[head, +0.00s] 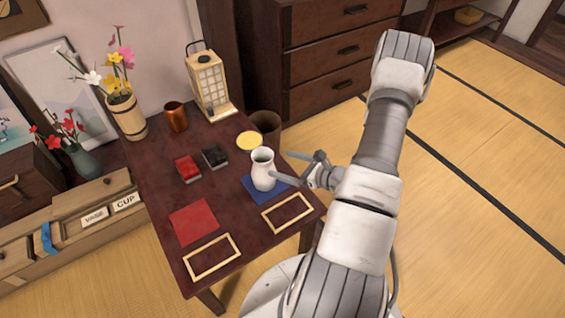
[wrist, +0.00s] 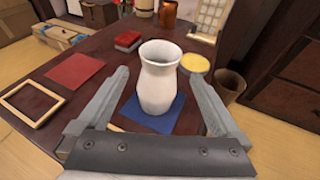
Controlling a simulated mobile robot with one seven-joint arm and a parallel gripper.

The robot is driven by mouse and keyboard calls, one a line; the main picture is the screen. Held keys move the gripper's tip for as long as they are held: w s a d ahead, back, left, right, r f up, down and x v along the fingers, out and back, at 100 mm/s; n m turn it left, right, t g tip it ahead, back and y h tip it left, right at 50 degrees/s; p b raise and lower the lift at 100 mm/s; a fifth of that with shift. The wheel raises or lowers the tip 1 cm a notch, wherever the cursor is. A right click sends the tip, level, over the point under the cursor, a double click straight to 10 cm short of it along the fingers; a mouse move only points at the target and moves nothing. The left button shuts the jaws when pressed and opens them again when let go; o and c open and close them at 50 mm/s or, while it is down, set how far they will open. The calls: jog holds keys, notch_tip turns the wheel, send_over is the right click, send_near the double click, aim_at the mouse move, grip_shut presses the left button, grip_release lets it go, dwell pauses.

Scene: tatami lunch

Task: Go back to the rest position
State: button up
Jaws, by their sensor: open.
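My gripper (head: 298,170) is open at the right side of the low dark table. Its two fingers point toward a white vase (head: 263,170) and hold nothing. The vase stands upright on a blue square mat (head: 254,189). In the wrist view the vase (wrist: 158,82) shows between the two open fingers (wrist: 160,90), and I cannot tell whether either finger touches it. The blue mat (wrist: 140,117) shows under the vase there.
On the table (head: 225,222) are a red mat (head: 194,222), two wooden frames (head: 212,258), a red box (head: 187,168), a black box (head: 214,157), a copper cup (head: 175,117), a yellow disc (head: 249,140), a lantern (head: 210,85) and a flower holder (head: 127,117). A bin (head: 266,125) stands behind. Tatami at right is clear.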

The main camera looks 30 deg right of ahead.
dwell(0.3)
jog(key=s+a+r+n+g+y, duration=0.2)
jog(key=a+r+n+g+y, duration=0.3)
jog(key=a+r+n+g, duration=0.9)
jog(key=s+a+r+n+t+h, duration=0.2)
jog(key=s+r+n+h, duration=0.3)
jog(key=r, duration=0.5)
jog(key=s+a+r+n+t+h, duration=0.2)
jog(key=s+r+n+t+h, duration=0.2)
jog(key=s+r+n, duration=0.5)
jog(key=shift+s+r+n+h, duration=0.4)
jog(key=shift+r+n+h, duration=0.5)
jog(key=shift+n, duration=0.7)
jog(key=shift+f, duration=0.1)
jog(key=shift+a, duration=0.1)
